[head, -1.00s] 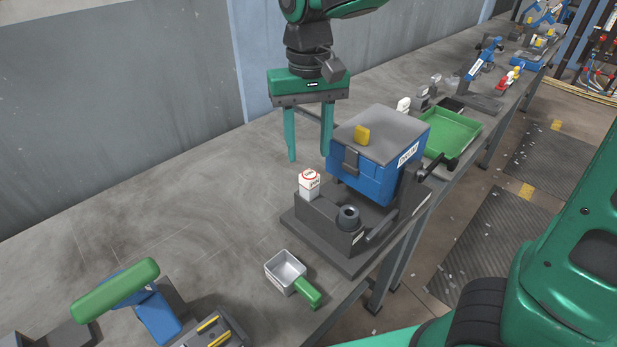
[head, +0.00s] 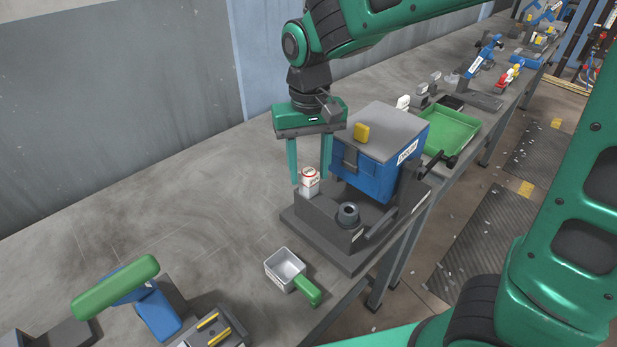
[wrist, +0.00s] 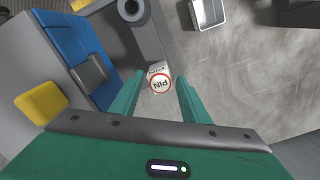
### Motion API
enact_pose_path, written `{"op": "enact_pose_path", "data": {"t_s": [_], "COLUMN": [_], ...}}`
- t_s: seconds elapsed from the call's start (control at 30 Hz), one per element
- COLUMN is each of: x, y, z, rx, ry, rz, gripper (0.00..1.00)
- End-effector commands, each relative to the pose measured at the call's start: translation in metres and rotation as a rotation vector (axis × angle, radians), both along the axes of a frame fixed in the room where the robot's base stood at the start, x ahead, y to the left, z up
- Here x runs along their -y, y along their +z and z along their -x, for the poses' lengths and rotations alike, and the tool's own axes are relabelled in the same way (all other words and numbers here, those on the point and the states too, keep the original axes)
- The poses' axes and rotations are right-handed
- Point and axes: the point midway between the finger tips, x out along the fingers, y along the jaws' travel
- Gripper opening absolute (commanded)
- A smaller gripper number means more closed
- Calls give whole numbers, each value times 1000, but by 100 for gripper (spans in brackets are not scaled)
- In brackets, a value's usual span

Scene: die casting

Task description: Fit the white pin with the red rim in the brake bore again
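The white pin with the red rim (head: 309,182) stands upright on the dark base of the blue machine, left of the round grey bore (head: 348,213). I cannot tell for sure that this bore is the brake bore. My gripper (head: 309,182) points down with its two green fingers on either side of the pin. The bore (wrist: 131,9) shows at the top of the wrist view, empty-looking and dark inside.
The blue box (head: 365,175) with a grey lid and yellow block (head: 361,133) stands close right of my gripper. A small metal ladle (head: 285,268) with a green handle lies in front. A green tray (head: 450,135) is behind.

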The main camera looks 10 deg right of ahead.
Motion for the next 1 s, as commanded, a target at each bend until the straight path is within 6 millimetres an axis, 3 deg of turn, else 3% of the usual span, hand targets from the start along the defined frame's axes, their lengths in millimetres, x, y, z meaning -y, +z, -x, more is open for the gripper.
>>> {"op": "enact_pose_path", "data": {"t_s": [0.03,0.17,1.0], "x": [0,0,-1], "y": [0,0,9], "z": [0,0,0], "rx": [0,0,2], "ry": [0,0,1], "rz": [0,0,-1], "gripper": [30,0,0]}}
